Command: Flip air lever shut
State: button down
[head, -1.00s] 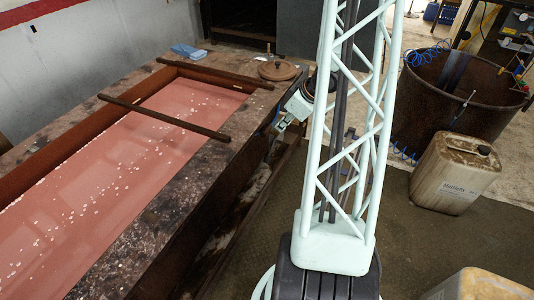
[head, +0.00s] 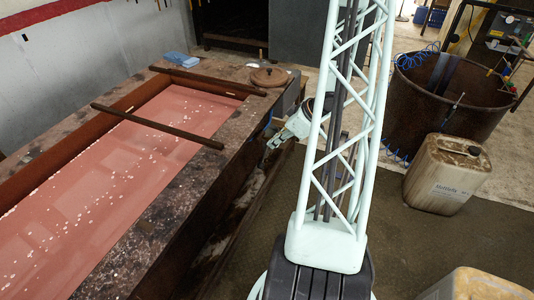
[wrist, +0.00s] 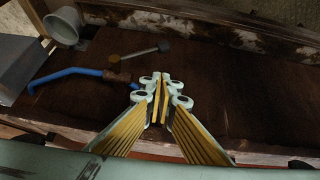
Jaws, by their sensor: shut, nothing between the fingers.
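My gripper (wrist: 161,96) is shut and empty in the wrist view. In the head view, my gripper (head: 273,142) is beside the tank's right side wall, partly behind my mast. In the wrist view, a thin metal rod (wrist: 140,51) with a yellowish round end and a dark tip lies ahead, up and left of my fingertips. It looks like a lever. A bent blue pipe or handle (wrist: 68,74) with a copper-coloured fitting (wrist: 118,78) is just left of my fingertips. I cannot tell for certain which is the air lever. My fingers appear apart from both.
The tank (head: 160,205) holds pinkish liquid, with a bar (head: 160,125) across it. A grey cup-shaped part (wrist: 63,27) is at the wrist view's upper left. A dirty jerrycan (head: 446,175) and a rusty drum (head: 455,100) stand right. The floor between tank and jerrycan is mostly clear.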

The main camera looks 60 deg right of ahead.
jog(key=b, duration=0.4)
send_over(263, 165)
jog(key=f, duration=0.9)
jog(key=shift+w+f, duration=0.2)
jog(key=shift+w, duration=0.05)
jog(key=shift+s+f+b, duration=0.25)
jog(key=shift+f+b, duration=0.25)
jog(key=shift+f, duration=0.8)
